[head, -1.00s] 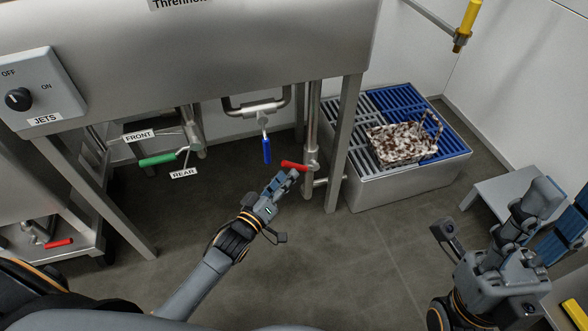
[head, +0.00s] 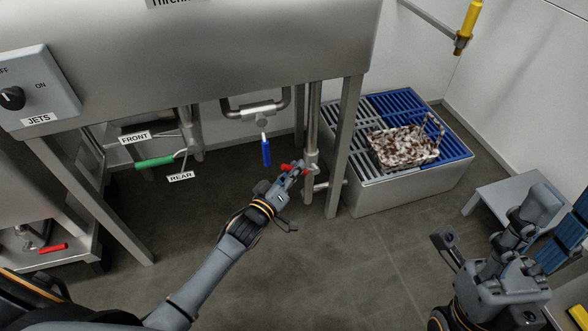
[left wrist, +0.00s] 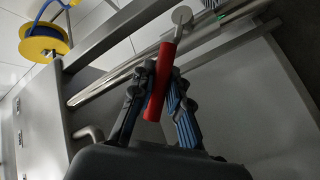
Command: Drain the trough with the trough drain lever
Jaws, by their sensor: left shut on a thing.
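The red lever handle (head: 287,168) is on the vertical drain pipe (head: 312,150) under the steel trough (head: 230,60). My left gripper (head: 297,172) is at that handle. In the left wrist view the red handle (left wrist: 158,90) lies between the two fingers of my left gripper (left wrist: 161,75), which are shut on it. The handle's round metal pivot shows beyond the fingertips. In the head view the fingers hide part of the handle. My right gripper (head: 550,222) is at the lower right, empty, with its fingers apart.
A blue-handled lever (head: 266,153) hangs left of the pipe, and a green-handled lever (head: 155,162) is farther left. Trough legs (head: 345,145) flank the pipe. A grated floor drain box (head: 400,185) stands right, a grey stool (head: 510,195) beyond it. Open floor lies in front.

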